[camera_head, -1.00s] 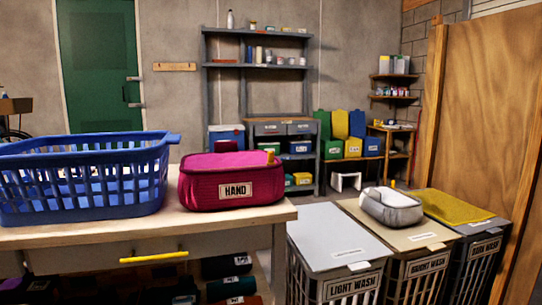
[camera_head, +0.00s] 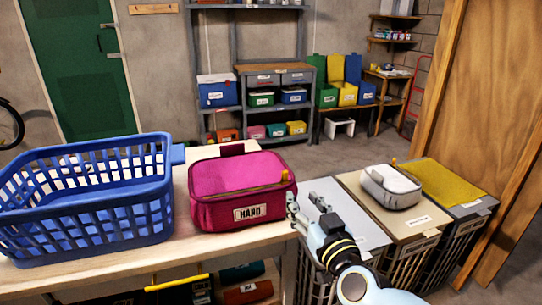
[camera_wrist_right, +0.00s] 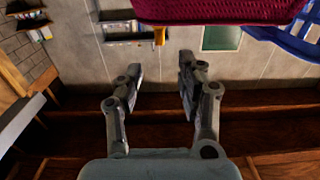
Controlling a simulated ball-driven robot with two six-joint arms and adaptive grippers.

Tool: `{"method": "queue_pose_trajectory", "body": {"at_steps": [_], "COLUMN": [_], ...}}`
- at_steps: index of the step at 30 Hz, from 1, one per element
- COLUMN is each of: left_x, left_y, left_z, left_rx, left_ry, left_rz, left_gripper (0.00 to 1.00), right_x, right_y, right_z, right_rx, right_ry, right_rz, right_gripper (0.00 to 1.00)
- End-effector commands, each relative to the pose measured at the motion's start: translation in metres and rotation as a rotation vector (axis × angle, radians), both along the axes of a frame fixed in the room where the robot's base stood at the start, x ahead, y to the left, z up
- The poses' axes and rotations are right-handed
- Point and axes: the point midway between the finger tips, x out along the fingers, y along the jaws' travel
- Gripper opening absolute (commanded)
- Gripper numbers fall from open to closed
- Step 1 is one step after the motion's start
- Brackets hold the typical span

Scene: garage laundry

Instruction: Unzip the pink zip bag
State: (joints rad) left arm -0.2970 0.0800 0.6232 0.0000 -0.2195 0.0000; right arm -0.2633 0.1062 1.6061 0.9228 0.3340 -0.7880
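The pink zip bag (camera_head: 240,213) with a "HAND" label sits on the wooden table, right of the blue basket. Its top looks closed, with a zip line along the upper front edge and a small yellow pull tab (camera_head: 285,176) at the right front corner. My right gripper (camera_head: 306,207) is just right of and below that corner, apart from the bag. In the right wrist view its fingers (camera_wrist_right: 160,70) are spread and empty, with the tab (camera_wrist_right: 159,36) beyond the gap and the bag (camera_wrist_right: 215,10) along the top. My left gripper is out of view.
A blue laundry basket (camera_head: 90,205) stands on the table (camera_head: 180,251) left of the bag. Lidded hampers stand to the right, with a grey-white pouch (camera_head: 392,187) on the tan lid (camera_head: 395,214). A wooden panel (camera_head: 487,120) closes the right side. Shelves are far behind.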

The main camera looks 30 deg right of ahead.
Motion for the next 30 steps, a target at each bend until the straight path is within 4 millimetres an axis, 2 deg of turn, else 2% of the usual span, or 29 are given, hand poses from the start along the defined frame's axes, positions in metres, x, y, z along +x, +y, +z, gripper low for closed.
{"method": "queue_pose_trajectory", "body": {"at_steps": [1, 5, 10, 18, 24, 30], "left_x": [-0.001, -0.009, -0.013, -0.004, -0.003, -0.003], "left_y": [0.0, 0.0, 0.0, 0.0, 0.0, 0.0], "left_z": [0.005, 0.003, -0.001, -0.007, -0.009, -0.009], "left_rx": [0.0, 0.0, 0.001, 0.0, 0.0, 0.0], "left_ry": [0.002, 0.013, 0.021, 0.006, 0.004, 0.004], "left_rz": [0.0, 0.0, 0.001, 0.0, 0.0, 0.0], "left_gripper": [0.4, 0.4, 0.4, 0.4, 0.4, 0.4], "right_x": [0.001, 0.012, 0.043, 0.09, 0.105, 0.106], "right_y": [0.0, -0.003, -0.01, -0.021, -0.025, -0.025], "right_z": [0.005, 0.004, 0.003, 0.001, 0.002, 0.002], "right_rx": [-0.001, -0.001, -0.002, -0.001, -0.002, -0.001], "right_ry": [0.0, -0.002, -0.001, 0.0, 0.001, 0.001], "right_rz": [0.0, 0.001, 0.002, 0.002, 0.002, 0.002], "right_gripper": [0.38, 0.38, 0.38, 0.38, 0.38, 0.38]}}
